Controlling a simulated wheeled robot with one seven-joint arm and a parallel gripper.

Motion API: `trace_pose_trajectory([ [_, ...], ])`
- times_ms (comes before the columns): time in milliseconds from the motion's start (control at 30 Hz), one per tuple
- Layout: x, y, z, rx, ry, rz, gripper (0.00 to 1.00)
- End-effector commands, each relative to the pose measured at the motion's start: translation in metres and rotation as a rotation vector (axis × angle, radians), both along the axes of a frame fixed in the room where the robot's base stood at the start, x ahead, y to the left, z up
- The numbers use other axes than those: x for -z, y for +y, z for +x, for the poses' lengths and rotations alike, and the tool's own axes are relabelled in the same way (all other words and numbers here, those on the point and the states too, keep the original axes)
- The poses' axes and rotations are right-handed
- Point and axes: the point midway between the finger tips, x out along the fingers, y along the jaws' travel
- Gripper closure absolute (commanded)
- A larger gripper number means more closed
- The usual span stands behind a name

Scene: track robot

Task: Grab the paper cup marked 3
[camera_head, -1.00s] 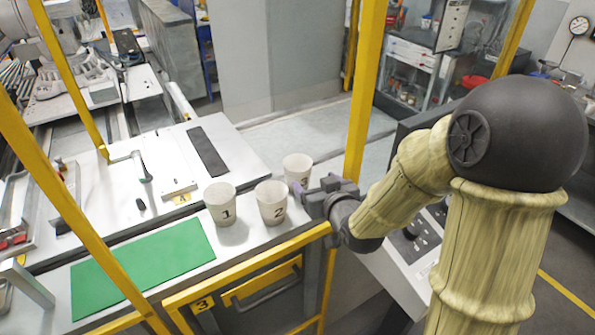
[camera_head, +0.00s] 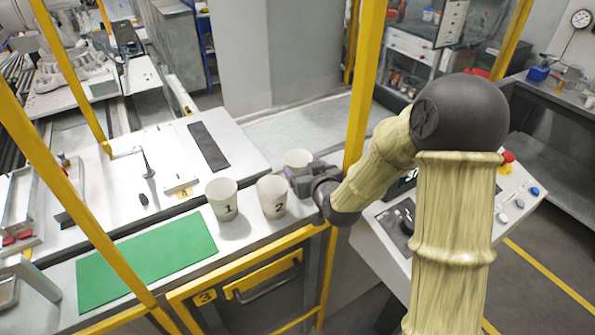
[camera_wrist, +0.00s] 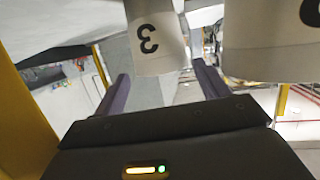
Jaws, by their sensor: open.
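The white paper cup marked 3 (camera_wrist: 158,45) appears upside down in the wrist view, between the two purple fingers of my gripper (camera_wrist: 161,74). The fingers are apart and not closed on it; I cannot tell how deep the cup sits between them. In the head view this cup (camera_head: 298,158) stands upright, its lower part and number hidden behind my gripper (camera_head: 300,180). Cup 2 (camera_head: 271,196) stands just left of the gripper, and cup 1 (camera_head: 222,199) farther left. Part of another marked cup (camera_wrist: 270,50) fills the wrist view's upper right.
The cups stand on a white bench (camera_head: 245,233) with a green mat (camera_head: 150,262) at left. A yellow post (camera_head: 364,90) rises close behind my gripper. A yellow rail (camera_head: 240,262) runs along the front edge. A control panel (camera_head: 385,240) stands at right.

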Motion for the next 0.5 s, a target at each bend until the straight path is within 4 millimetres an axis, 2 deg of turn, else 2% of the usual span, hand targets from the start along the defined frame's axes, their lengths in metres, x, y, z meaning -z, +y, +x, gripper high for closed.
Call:
trace_pose_trajectory([
  [300, 0.009, 0.015, 0.032, 0.0, 0.002, 0.002, 0.26],
  [500, 0.013, 0.017, 0.036, -0.001, 0.0, 0.0, 0.26],
])
